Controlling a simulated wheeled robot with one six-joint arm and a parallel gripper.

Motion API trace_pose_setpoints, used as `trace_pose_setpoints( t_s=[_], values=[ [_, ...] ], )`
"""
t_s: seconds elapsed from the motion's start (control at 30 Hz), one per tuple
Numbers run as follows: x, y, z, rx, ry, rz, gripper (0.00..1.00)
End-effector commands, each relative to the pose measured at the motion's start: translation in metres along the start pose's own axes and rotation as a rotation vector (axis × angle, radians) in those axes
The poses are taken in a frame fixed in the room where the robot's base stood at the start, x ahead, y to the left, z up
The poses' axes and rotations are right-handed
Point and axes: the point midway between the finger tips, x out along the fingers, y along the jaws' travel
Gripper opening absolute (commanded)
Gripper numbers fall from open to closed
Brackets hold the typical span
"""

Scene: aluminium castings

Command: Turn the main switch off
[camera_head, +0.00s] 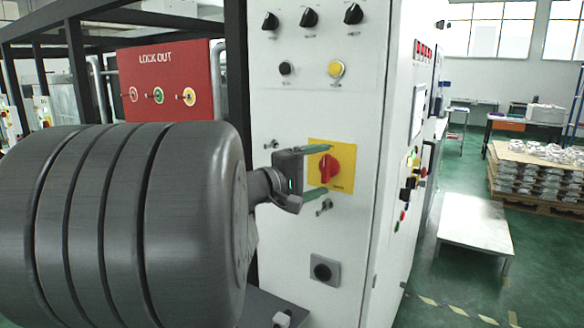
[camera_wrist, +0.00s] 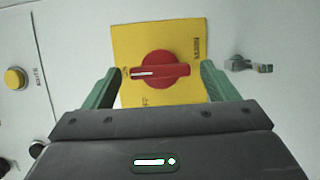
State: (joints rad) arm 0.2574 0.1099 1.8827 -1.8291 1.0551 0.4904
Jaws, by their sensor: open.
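The main switch is a red rotary knob (camera_head: 329,168) on a yellow plate (camera_head: 345,150), on the front of a white cabinet. In the wrist view the red knob (camera_wrist: 160,70) has a raised handle lying crosswise in the picture, with a white mark at its left end. In the head view the handle stands near upright. My gripper (camera_head: 320,170) is open, with its green fingers above and below the knob in the head view. In the wrist view the fingertips (camera_wrist: 160,72) lie on either side of the handle's ends, with gaps to it.
The white cabinet (camera_head: 290,110) carries black knobs (camera_head: 309,17), a yellow button (camera_head: 336,69) and a dark button (camera_head: 325,271) below the switch. A keyed lock (camera_wrist: 247,65) is beside the plate. A red lockout board (camera_head: 170,85) stands left. Open floor (camera_head: 440,285) lies right.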

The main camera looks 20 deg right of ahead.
Motion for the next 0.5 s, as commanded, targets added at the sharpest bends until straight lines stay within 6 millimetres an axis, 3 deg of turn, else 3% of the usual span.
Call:
trace_pose_setpoints(
  t_s=[0.43,0.5],
  values=[
    [0.0082,-0.0006,0.0001,0.000,0.000,-0.001,0.80],
    [0.0081,-0.0005,0.0001,0.000,0.000,-0.001,0.66]
  ],
)
